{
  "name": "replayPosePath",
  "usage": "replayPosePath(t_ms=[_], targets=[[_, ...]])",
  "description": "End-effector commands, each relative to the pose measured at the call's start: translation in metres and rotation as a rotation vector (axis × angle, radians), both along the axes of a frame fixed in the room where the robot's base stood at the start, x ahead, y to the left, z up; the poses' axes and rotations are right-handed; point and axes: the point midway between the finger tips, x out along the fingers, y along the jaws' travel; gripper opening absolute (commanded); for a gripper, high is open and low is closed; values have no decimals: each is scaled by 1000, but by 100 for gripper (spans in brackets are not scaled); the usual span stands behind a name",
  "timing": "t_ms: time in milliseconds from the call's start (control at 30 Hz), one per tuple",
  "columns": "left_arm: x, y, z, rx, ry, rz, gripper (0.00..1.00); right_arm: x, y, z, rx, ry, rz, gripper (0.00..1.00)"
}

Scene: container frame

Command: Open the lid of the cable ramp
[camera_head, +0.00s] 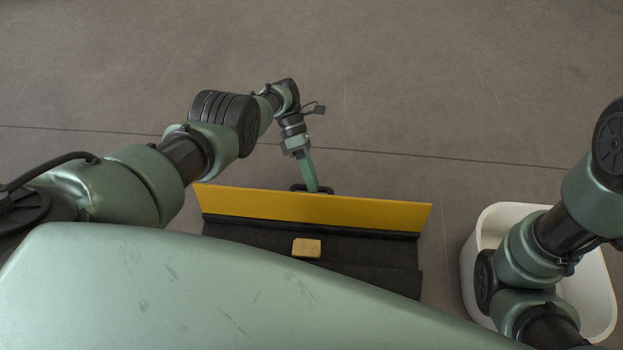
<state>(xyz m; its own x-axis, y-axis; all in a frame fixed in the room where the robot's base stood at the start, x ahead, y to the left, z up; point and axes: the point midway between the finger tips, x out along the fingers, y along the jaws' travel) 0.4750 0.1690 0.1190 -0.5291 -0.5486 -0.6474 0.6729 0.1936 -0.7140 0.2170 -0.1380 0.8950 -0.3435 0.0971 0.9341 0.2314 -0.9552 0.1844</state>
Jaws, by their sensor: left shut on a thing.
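The cable ramp (229,227) lies on the floor in the middle of the view, a dark body partly hidden at the front by my own green body. Its yellow lid (370,214) runs along the far side as a long band and appears tilted up. A black handle (328,191) shows at the lid's far edge. My left gripper (312,186) reaches down from behind, shut on the handle. My right arm comes in at the right edge; its gripper is out of view.
A small yellow block (306,248) rests on the dark ramp body. A white bin (597,292) stands on the floor at the right, partly hidden by my right arm. The grey floor behind the ramp is clear.

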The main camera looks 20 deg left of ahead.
Motion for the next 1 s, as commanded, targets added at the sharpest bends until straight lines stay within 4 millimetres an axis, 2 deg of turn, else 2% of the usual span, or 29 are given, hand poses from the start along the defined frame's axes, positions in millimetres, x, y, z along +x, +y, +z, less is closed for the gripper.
replayPosePath(t_ms=[633, 833, 1000], targets=[[0, -1, 1, -3, 2, 1, 38, 1, 0, -1, 0, 3, 0, 36], [15, 14, 16, -3, -2, 2, 38, 2, 1, -6, -6, 12, -4, 36], [31, 30, 33, -4, -3, 3, 38, -10, 1, -15, -3, -29, -4, 36]])
